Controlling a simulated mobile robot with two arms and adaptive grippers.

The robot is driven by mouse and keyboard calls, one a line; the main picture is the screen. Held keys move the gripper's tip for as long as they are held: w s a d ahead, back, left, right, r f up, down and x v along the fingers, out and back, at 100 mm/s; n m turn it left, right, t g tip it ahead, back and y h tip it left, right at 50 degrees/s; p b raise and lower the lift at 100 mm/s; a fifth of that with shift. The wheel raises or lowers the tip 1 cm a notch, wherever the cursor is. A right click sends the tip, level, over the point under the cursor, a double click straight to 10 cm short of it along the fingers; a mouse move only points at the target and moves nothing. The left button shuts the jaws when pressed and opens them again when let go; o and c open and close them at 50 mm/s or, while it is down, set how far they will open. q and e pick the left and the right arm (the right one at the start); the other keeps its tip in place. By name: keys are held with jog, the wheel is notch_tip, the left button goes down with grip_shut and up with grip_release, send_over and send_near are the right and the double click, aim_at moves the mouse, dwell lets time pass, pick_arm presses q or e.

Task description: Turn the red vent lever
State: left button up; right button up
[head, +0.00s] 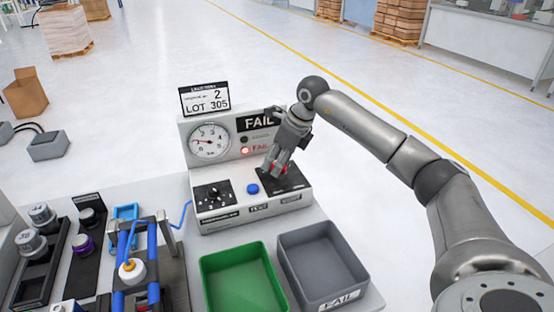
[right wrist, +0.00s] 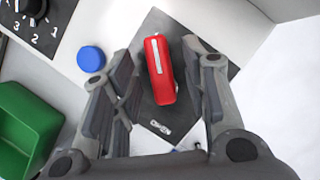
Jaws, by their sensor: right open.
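The red vent lever (right wrist: 159,70) sits on a dark plate (right wrist: 190,85) on the right of the tester box (head: 215,208). It has a white stripe along its top. In the head view only bits of its red show behind the fingers of my right gripper (head: 277,168). In the right wrist view my right gripper (right wrist: 162,105) is open, with its fingers on either side of the lever's near part. I see gaps between the fingers and the lever. My left gripper is not in view.
The box also has a blue button (head: 252,188), a black knob (head: 213,193), a gauge (head: 209,141) and a lit red FAIL lamp (head: 246,151). A green bin (head: 207,285) and a grey bin (head: 284,255) stand in front. Jars and a blue fixture stand at left.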

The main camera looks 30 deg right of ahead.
jog(key=shift+f, duration=0.1)
grip_shut()
jog(key=shift+m, duration=0.3)
jog(key=m, duration=0.1)
jog(key=m+h, duration=0.1)
jog(key=m, duration=0.2)
jog(key=shift+w+d+t+h, duration=0.15)
jog(key=shift+d+t+h, duration=0.1)
jog(key=shift+t+h, duration=0.15)
jog(key=m, duration=0.1)
jog(key=m+h, duration=0.1)
jog(key=m, duration=0.2)
jog(key=shift+d+m+h, duration=0.25)
jog(key=shift+m+h, duration=0.15)
jog(key=m, duration=0.1)
jog(key=m+h, duration=0.1)
jog(key=m, duration=0.1)
jog(key=m+g+b, duration=0.1)
jog(key=shift+d+m+h, duration=0.25)
jog(key=shift+m+h, duration=0.05)
jog(key=shift+s+d+m+g+h, duration=0.15)
jog(key=shift+m+g+h, duration=0.1)
jog(key=shift+m, duration=0.7)
jog(key=shift+s+d+m+g+h, duration=0.15)
jog(key=shift+m+g+h, duration=0.1)
jog(key=shift+m, duration=0.7)
